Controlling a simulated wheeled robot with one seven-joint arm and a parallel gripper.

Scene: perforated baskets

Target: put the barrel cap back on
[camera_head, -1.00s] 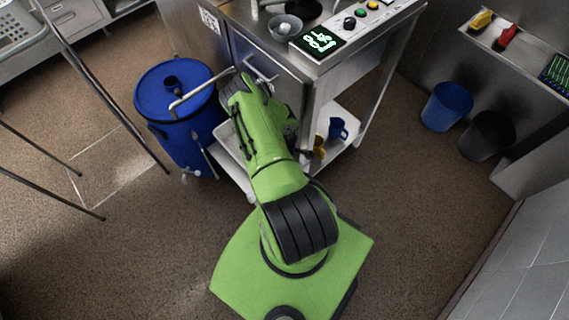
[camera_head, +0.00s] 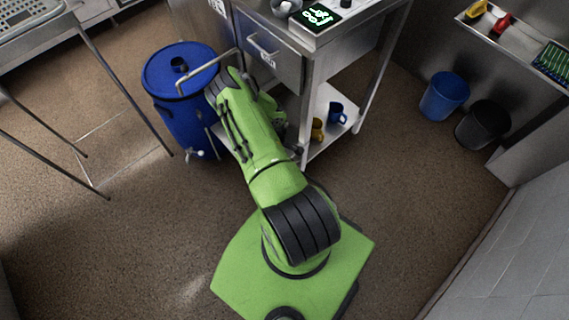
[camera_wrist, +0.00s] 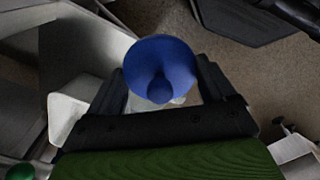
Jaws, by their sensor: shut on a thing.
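The blue barrel (camera_head: 181,121) stands on the floor left of the steel cart. A dark round opening (camera_head: 179,65) shows in its blue top. In the wrist view a blue round cap (camera_wrist: 163,52) with a knob sits between the fingers of my gripper (camera_wrist: 161,76), which is shut on it. The knob points toward the wrist camera. In the head view my green arm reaches up toward the cart and barrel, and it hides the gripper and cap. The cap is apart from the barrel.
The steel cart (camera_head: 270,55) has a drawer and a low shelf with a blue mug (camera_head: 337,113) and a yellow one (camera_head: 317,130). A bent metal rail (camera_head: 208,68) crosses near the barrel top. Blue (camera_head: 444,97) and black (camera_head: 483,124) bins stand right. Table legs stand left.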

